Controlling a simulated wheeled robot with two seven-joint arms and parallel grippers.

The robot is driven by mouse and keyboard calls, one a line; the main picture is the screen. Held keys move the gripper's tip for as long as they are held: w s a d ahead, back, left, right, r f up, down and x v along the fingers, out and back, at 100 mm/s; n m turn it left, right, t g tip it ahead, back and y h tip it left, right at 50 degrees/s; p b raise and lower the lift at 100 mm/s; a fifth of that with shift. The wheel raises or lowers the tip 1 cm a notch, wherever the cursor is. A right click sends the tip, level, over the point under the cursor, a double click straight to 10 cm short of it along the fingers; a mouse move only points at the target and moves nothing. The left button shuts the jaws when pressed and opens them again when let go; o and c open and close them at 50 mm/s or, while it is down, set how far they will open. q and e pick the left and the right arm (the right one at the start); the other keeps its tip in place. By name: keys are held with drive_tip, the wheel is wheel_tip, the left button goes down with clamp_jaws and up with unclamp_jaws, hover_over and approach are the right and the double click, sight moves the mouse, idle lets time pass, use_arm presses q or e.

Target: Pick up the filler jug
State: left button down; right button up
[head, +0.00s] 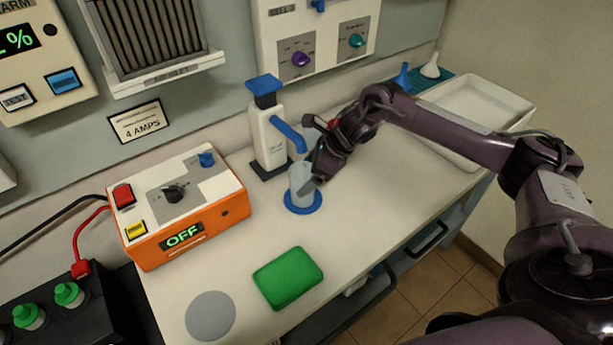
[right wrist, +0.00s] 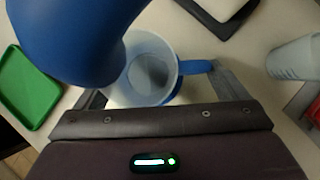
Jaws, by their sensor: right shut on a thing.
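The filler jug (head: 301,178) is a pale, translucent cup with a blue handle, standing upright on a round blue base (head: 303,208) under the dispenser's blue spout (head: 288,133). In the right wrist view I look down into the jug (right wrist: 150,72); its blue handle (right wrist: 196,67) points right. My right gripper (head: 312,180) is shut on the jug, with a finger on either side in the wrist view (right wrist: 160,95). The blue spout (right wrist: 75,40) hides part of the rim there. My left gripper is not in view.
The white dispenser (head: 268,135) stands just behind the jug. An orange charger box (head: 185,210) is left, a green pad (head: 288,278) and grey disc (head: 210,316) in front. A white tray (head: 475,100) is back right. A pale cup-like thing (right wrist: 294,58) shows in the wrist view.

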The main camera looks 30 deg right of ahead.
drive_tip(key=shift+r, duration=0.1)
drive_tip(key=s+d+r+b, duration=0.3)
drive_tip(key=s+d+b, duration=0.5)
drive_tip(key=d, duration=0.6)
drive_tip(key=shift+s+d+r, duration=0.15)
drive_tip(key=shift+s, duration=1.2)
drive_tip(key=shift+c, duration=0.2)
idle(1.4)
